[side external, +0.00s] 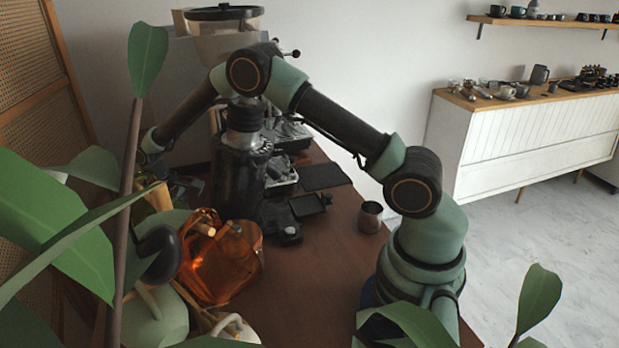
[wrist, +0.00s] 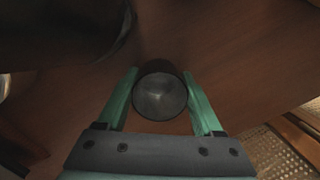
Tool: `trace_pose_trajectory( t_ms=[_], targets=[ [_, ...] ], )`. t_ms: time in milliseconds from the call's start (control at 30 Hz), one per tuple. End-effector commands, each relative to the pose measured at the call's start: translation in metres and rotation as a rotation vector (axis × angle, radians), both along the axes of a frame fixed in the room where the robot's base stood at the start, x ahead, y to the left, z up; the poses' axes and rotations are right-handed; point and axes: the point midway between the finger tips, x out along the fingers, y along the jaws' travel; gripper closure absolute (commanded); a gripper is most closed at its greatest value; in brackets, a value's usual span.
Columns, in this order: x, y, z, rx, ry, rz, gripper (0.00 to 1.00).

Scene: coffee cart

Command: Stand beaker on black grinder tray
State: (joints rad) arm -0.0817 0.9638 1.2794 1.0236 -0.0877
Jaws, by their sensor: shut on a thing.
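In the wrist view, my gripper (wrist: 160,72) has its two green fingers shut on the sides of a round grey metal beaker (wrist: 159,97), seen from above into its open mouth. The beaker is over brown wood; its height above it is unclear. In the side view my forearm reaches down at the far left, where leaves hide the gripper and the held beaker. A flat black tray (side external: 309,206) lies on the counter near the middle, right of a dark grinder-like machine (side external: 240,165). I cannot tell for certain that it is the grinder tray.
A metal cup (side external: 370,217) stands on the counter (side external: 325,255) near my base. An orange glass vessel (side external: 222,262) stands at front left, behind plant leaves (side external: 60,225). A black mat (side external: 324,176) lies behind the tray. A large dark shape (wrist: 60,30) fills the wrist view's upper left.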

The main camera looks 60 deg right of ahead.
Motion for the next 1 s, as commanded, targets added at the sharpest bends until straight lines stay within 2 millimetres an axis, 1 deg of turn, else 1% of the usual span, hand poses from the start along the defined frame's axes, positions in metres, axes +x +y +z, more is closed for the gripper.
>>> trace_pose_trajectory(
  t_ms=[133, 267, 300, 333, 367, 667, 767, 867, 1000],
  targets=[
    [0.000, 0.000, 0.001, 0.000, -0.001, 0.000, 0.90],
    [0.000, 0.000, -0.002, 0.000, 0.000, 0.000, 0.90],
    [0.000, 0.000, -0.002, 0.000, 0.000, 0.000, 0.21],
    [0.000, 0.000, -0.002, 0.000, 0.000, 0.000, 0.09],
    [0.000, 0.000, -0.002, 0.000, 0.000, 0.000, 0.02],
    [0.000, 0.000, -0.001, 0.000, -0.001, 0.000, 0.02],
    [0.001, 0.000, 0.004, 0.001, -0.003, 0.000, 0.02],
    [0.003, 0.000, 0.016, 0.001, -0.004, 0.000, 0.02],
    [0.007, 0.001, 0.043, 0.000, -0.007, 0.000, 0.02]
  ],
)
